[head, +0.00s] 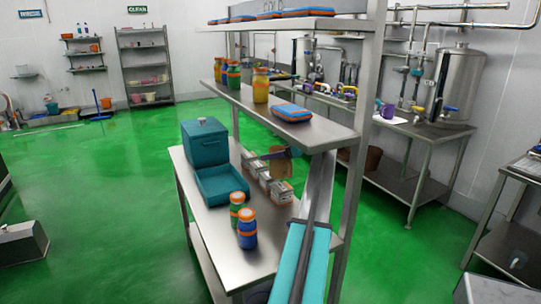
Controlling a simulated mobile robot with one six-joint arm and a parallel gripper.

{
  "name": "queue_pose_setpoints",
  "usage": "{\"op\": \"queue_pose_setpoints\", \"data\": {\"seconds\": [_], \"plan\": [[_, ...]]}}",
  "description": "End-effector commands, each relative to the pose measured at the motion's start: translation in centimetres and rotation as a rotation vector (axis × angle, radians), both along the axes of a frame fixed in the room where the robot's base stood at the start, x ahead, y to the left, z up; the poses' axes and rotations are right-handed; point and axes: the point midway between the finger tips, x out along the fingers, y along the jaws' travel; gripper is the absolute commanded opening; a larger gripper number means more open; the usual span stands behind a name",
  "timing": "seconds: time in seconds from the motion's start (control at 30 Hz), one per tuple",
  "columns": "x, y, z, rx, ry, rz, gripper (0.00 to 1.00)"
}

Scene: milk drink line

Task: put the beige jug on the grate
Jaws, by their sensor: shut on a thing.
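My arm reaches up from the bottom of the head view. My dark gripper (271,156) is small and partly hidden at its end, over the back of the middle rack's lower shelf. A tan shape (281,169) shows just under and behind it. This looks like the beige jug, held in the shut jaws, but its handle and outline are not clear. Its base is hidden behind the small boxes and my arm. I cannot make out the grate for certain in this view.
The steel rack's lower shelf (196,181) holds a teal box (205,145), a teal tray (222,184), small boxes (273,189) and two bottles (247,230). The rack's upright (361,130) stands right of my arm. A steel table (425,135) with a tank (452,85) is at the right.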

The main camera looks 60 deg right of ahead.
Motion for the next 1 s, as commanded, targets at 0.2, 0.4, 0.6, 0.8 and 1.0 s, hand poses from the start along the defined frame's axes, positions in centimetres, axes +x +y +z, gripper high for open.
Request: {"op": "queue_pose_setpoints", "data": {"seconds": [0.2, 0.4, 0.6, 0.8, 1.0], "plan": [[-0.1, -0.1, 0.1, 0.0, -0.001, 0.0, 0.42], [-0.1, -0.1, 0.0, 0.0, -0.001, -0.001, 0.42], [-0.1, -0.1, 0.0, 0.0, -0.001, -0.001, 0.42], [1.0, 0.8, 0.0, 0.0, -0.001, 0.013, 0.42], [4.7, 4.2, -0.4, 0.001, -0.001, 0.059, 0.42]]}}
